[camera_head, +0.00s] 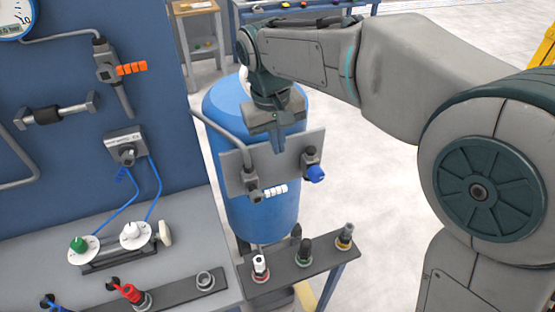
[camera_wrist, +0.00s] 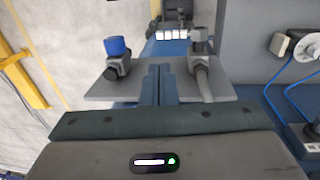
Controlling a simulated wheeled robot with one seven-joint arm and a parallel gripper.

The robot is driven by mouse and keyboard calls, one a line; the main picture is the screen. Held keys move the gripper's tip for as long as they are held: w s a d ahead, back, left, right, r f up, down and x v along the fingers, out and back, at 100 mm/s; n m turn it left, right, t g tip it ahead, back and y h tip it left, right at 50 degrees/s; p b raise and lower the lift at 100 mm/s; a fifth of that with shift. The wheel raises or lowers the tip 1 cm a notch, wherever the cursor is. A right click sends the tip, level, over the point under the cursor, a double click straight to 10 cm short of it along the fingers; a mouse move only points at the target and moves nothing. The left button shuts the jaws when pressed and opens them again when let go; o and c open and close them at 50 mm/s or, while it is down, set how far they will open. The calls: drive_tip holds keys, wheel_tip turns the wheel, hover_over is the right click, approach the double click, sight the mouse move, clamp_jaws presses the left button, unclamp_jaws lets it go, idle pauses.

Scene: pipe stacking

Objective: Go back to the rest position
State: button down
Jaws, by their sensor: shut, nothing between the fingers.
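My gripper (camera_head: 277,146) hangs pointing down in front of the grey mounting plate (camera_head: 236,172), with the blue tank behind. In the wrist view my gripper (camera_wrist: 160,84) shows its two fingers side by side, closed and empty. The plate (camera_wrist: 105,90) carries a fitting with a blue cap (camera_head: 315,173) on one side and a grey fitting on the other. A row of white rings (camera_head: 275,190) sits low at the plate; the rings also show in the wrist view (camera_wrist: 172,34). Whether the fingers touch the plate cannot be told.
A blue tank (camera_head: 225,115) stands behind the plate. A blue wall panel (camera_head: 75,160) with gauge and valves rises at left over a grey bench (camera_head: 190,235). Capped fittings stand on a narrow shelf (camera_head: 283,275) in front. Open floor (camera_head: 390,190) lies at right.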

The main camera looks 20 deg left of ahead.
drive_tip(key=shift+r, duration=1)
